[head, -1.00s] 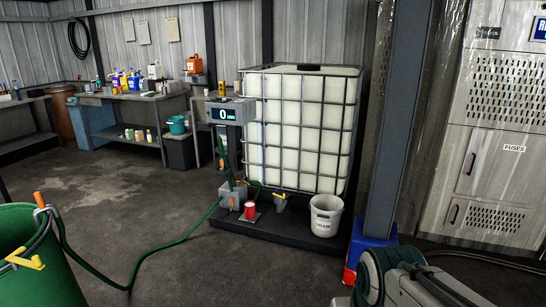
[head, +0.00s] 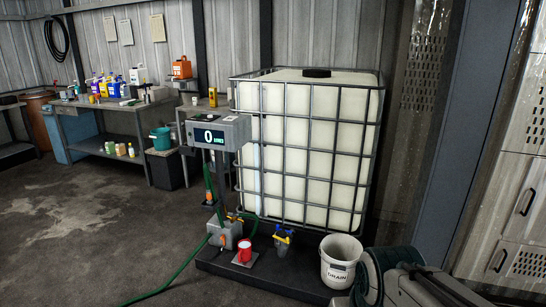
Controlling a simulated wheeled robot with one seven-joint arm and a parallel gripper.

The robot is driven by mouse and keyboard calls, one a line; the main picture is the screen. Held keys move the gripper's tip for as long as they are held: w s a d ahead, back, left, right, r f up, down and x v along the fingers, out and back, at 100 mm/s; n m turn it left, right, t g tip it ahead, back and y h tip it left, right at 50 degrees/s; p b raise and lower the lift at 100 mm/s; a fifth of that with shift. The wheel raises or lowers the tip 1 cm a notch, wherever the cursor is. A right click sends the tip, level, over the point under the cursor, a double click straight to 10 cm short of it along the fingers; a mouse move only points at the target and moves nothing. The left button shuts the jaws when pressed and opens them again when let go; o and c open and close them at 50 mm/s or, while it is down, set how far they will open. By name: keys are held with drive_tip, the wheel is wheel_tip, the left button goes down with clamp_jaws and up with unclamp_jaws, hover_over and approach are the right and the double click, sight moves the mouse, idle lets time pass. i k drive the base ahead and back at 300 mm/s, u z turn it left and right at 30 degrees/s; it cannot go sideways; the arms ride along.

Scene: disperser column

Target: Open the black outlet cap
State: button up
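The white caged tank (head: 300,150) stands on a low dark platform. A black round lid (head: 316,73) lies on its top. At the foot of its front is a small outlet fitting with blue and yellow parts (head: 283,236), above a grey cup-like piece (head: 283,250). A black cap on this fitting is too small to make out. My gripper is not in view. Only a dark green and grey part of my arm shows at the lower right.
A white bucket marked DRAIN (head: 340,262) and a red cup (head: 244,251) stand on the platform (head: 262,279). A display post (head: 217,134) and a green hose (head: 175,272) are at the left. A steel pillar (head: 455,140) rises at the right. The left floor is clear.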

sight(282, 234)
drive_tip(key=i, duration=2.7)
drive_tip(key=z, duration=0.35)
